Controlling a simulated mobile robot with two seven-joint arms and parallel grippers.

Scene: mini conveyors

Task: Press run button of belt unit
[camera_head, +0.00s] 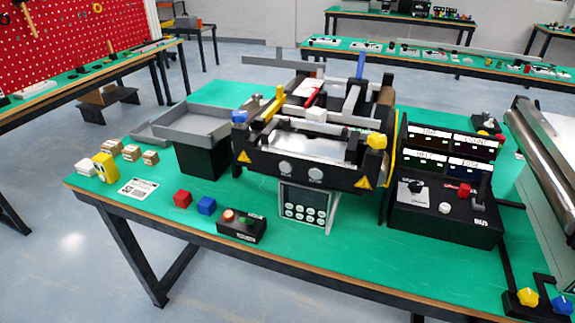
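The belt unit (300,165) stands in the middle of the green-topped table, with a dark frame, yellow warning triangles and two round silver knobs on its front. A small black button box (242,230) lies in front of it, near the table's front edge. It has a red button (228,215) on the left and a small green button (246,218) to the right; its labels are too small to read. A keypad panel (305,205) with several pale round buttons sits below the belt unit's front. Neither of my grippers is in view.
A black control console (445,210) stands at the right. A grey tray (208,127) and several small boxes are at the left. The front right tabletop is mostly clear.

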